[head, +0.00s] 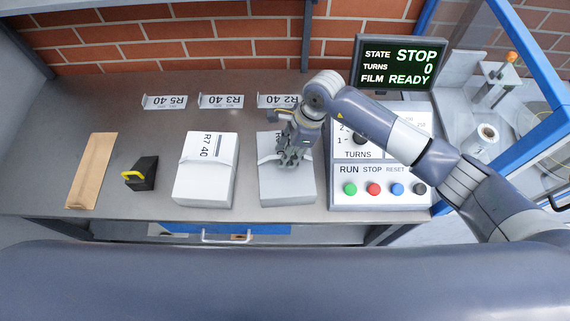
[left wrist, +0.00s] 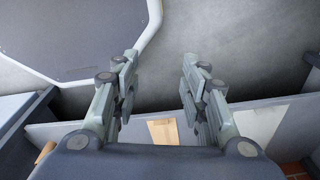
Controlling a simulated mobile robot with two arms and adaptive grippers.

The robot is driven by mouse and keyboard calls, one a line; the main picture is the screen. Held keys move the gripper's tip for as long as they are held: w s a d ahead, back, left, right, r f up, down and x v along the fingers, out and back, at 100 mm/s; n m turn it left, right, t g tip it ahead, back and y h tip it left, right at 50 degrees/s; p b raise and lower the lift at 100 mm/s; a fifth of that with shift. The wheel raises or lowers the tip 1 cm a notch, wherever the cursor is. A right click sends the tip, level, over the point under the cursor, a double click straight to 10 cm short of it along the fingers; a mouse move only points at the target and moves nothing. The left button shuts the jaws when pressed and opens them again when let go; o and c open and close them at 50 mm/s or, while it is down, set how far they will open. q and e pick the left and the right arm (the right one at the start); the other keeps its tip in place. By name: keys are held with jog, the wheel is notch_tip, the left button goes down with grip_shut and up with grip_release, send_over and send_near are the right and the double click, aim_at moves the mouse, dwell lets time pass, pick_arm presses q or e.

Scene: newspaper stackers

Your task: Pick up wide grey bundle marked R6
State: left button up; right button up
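A wide pale grey bundle (head: 288,187) lies on the bench in the head view, left of the control panel. My right gripper (head: 288,158) is over its upper half, fingers down at its top face. Its marking is hidden by the gripper, so I cannot read R6. Whether the fingers are apart or closed, and whether they touch the bundle, is unclear. A similar bundle (head: 205,180) marked R7 40 lies to its left. My left gripper (left wrist: 160,80) shows only in the left wrist view, open and empty, with its fingers well apart.
The control panel (head: 381,201) with coloured buttons stands right of the bundle; its screen (head: 399,64) reads STOP, 0, READY. Label holders R5 (head: 164,102), R3 (head: 220,101) and R2 (head: 277,101) line the back.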

grip_shut()
jog(key=shift+w+a+r, duration=0.1)
jog(key=shift+w+r, duration=0.05)
jog(key=shift+r, duration=0.05)
